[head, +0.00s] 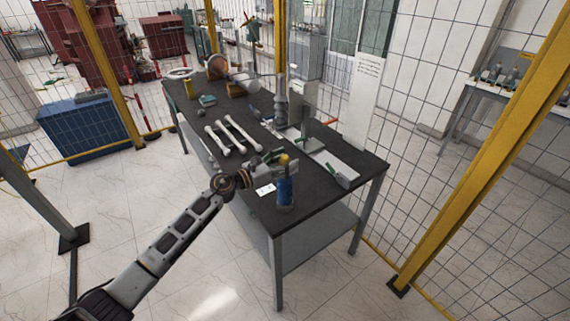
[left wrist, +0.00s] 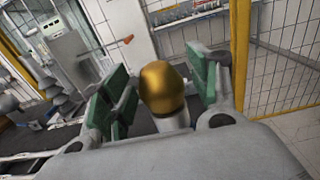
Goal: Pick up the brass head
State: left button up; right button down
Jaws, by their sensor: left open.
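The brass head (left wrist: 163,88) is a rounded, gold-coloured cap in the middle of the left wrist view. In the head view it is a small yellow spot (head: 284,159) above a blue cylinder (head: 285,188) near the table's front corner. In the wrist view a pale stem shows under it. My left gripper (head: 278,160) is at the brass head, with its green-padded fingers (left wrist: 160,92) open, one on each side of it. A gap shows on both sides of the head. My right gripper is in neither view.
The dark table (head: 335,145) holds white rods (head: 240,133), a grey ribbed insulator (head: 281,100) and a grey tray-like part (head: 338,170) right of my gripper. Yellow-post mesh fencing (head: 484,150) stands beyond the table on the right.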

aim_at(285, 156)
pick_arm(q)
jog(key=c, duration=1.2)
jog(key=shift+r, duration=0.2)
notch_tip(285, 156, up, 18)
jog(key=p, duration=0.2)
jog(key=shift+f, duration=0.2)
dwell(0.3)
